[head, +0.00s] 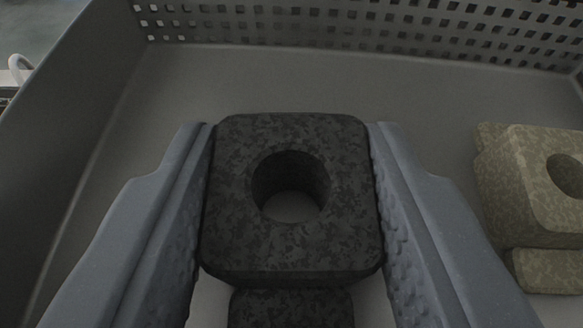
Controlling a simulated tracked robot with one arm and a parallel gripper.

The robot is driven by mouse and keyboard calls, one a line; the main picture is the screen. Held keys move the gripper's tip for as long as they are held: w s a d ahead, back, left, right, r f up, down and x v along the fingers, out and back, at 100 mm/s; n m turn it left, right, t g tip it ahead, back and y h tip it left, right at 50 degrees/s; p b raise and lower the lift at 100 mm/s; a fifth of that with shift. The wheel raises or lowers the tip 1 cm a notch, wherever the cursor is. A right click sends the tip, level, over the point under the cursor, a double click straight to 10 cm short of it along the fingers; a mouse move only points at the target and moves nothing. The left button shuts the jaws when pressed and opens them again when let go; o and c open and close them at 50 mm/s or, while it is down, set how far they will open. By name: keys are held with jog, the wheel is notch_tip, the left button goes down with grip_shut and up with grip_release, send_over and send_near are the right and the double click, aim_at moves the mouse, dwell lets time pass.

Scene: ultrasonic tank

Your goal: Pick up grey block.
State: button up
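The grey block (230,190) is dark, almost black, with a mottled surface, rounded corners and a round hole through its middle. It is in the centre of the head view. A narrower dark part shows below its near edge, cut off by the bottom of the picture. My gripper (291,128) has one blue-grey finger along the left side of the block and one along the right. Both ribbed inner faces lie against its sides with no clear gap, so it looks shut on the block. Whether the block touches the floor is hidden.
A tan mottled block (535,190) with a hole stands to the right, cut off by the picture edge. The grey metal tank (330,85) has a perforated far wall and a plain left wall. Its floor is clear beyond the dark block.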

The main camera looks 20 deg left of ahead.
jog(key=shift+c, duration=1.1)
jog(key=shift+r, duration=0.1)
